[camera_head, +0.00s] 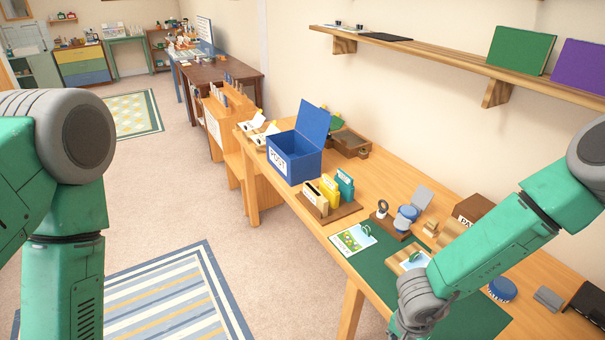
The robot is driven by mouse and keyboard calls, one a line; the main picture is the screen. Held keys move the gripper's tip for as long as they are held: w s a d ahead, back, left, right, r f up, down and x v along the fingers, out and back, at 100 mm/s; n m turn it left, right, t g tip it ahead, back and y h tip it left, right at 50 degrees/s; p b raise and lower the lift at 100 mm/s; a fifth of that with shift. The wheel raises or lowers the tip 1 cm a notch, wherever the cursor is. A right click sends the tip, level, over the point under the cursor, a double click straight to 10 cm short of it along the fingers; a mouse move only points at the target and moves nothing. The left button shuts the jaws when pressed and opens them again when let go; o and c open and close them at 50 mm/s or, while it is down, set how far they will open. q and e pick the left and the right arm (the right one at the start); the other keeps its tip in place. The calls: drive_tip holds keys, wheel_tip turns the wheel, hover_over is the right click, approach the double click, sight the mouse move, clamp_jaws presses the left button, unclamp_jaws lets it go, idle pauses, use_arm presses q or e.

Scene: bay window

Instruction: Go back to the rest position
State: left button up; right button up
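My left arm (75,190) comes in at the left and hangs down over the floor, well away from the table. Its gripper is below the picture's edge and not in view. My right arm (500,245) reaches in from the right over the front of the wooden table. Its wrist end (422,298) is above the green mat (376,263), near the table's front edge. Only a dark part of the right gripper (402,328) shows at the bottom edge. Its fingertips are hidden, so I cannot tell whether it holds anything.
On the table stand an open blue POST box (294,160), a wooden holder with upright coloured cards (324,207), a picture card (352,239), stamp-like items and a round blue tin (502,290). A wall shelf (440,52) runs above. Carpet (175,215) lies open at left.

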use_arm(q)
wheel_tip(320, 180, down, 14)
drive_tip(key=d+b, duration=0.1)
drive_tip(key=b, duration=1.3)
drive_tip(key=shift+d, duration=0.35)
use_arm(e)
drive_tip(key=s+d+f+n, duration=0.4)
drive_tip(key=s+f+n, duration=0.1)
drive_tip(key=s, duration=0.4)
drive_tip(key=s+d+f+n+y, duration=0.1)
drive_tip(key=s+d+f+n, duration=0.2)
drive_tip(key=s, duration=0.7)
wheel_tip(320, 180, down, 4)
drive_tip(key=n, duration=0.2)
drive_tip(key=shift+s+d+n, duration=0.15)
drive_tip(key=shift+d+n, duration=0.25)
use_arm(q)
drive_tip(key=shift+a, duration=0.1)
use_arm(e)
drive_tip(key=shift+a+r, duration=0.1)
